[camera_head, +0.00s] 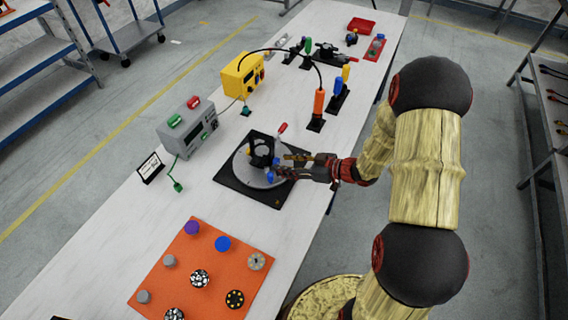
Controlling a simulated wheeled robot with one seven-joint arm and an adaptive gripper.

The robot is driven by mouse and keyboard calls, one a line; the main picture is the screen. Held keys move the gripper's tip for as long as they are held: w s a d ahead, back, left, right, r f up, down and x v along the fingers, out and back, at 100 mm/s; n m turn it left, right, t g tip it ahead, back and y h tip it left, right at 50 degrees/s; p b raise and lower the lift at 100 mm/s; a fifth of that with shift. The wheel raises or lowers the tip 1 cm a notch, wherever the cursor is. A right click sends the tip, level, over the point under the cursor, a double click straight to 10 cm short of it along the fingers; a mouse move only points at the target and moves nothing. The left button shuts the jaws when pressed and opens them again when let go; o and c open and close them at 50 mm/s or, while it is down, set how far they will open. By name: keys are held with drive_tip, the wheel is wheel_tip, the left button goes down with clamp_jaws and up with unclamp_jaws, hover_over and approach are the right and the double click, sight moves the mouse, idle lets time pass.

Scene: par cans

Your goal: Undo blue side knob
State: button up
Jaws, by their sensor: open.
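A grey round turntable (246,176) sits on a black square base (228,177) near the table's right edge. A small blue knob (270,177) shows low on the side of this fixture facing me. My gripper (280,165) reaches in from the right, its fingers apart on the right side of the fixture, close to the blue knob. I cannot tell whether a finger touches the knob.
An orange board (180,258) with several round knobs lies nearer. A grey box (187,128) and a yellow box (243,75) stand farther along on the left. An orange-handled tool (318,103) with a black cable stands beyond the fixture.

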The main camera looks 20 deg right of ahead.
drive_tip(key=v, duration=1)
drive_tip(key=shift+s+d+r, duration=0.15)
drive_tip(key=shift+s+d, duration=0.1)
